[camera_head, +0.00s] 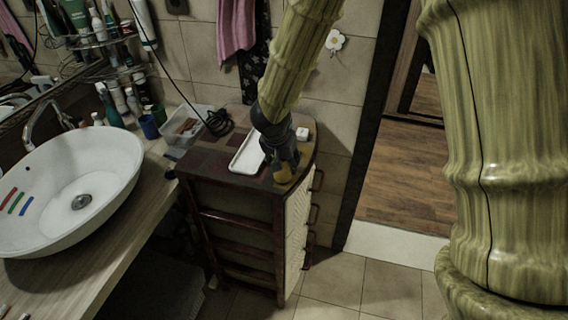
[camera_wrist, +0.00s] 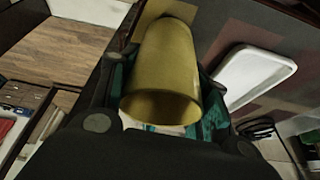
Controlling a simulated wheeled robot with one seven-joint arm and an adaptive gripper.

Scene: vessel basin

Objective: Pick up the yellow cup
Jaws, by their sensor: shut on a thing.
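The yellow cup (camera_wrist: 165,62) fills the middle of the wrist view, its open rim facing the camera. In the head view a small part of the cup (camera_head: 282,174) shows below my gripper, near the front right corner of the dark wooden cabinet top. My gripper (camera_head: 284,160) points down over that corner. In the wrist view the fingers of my gripper (camera_wrist: 160,110) lie on both sides of the cup, shut on it. I cannot tell whether the cup's far end touches the cabinet top.
A white tray (camera_head: 247,152) lies left of my gripper on the cabinet (camera_head: 205,168), and a small white item (camera_head: 302,134) lies behind it. A clear box (camera_head: 187,128) and dark coiled cable (camera_head: 219,122) are further back. The white basin (camera_head: 110,165) stands left. Open floor (camera_head: 395,287) is right.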

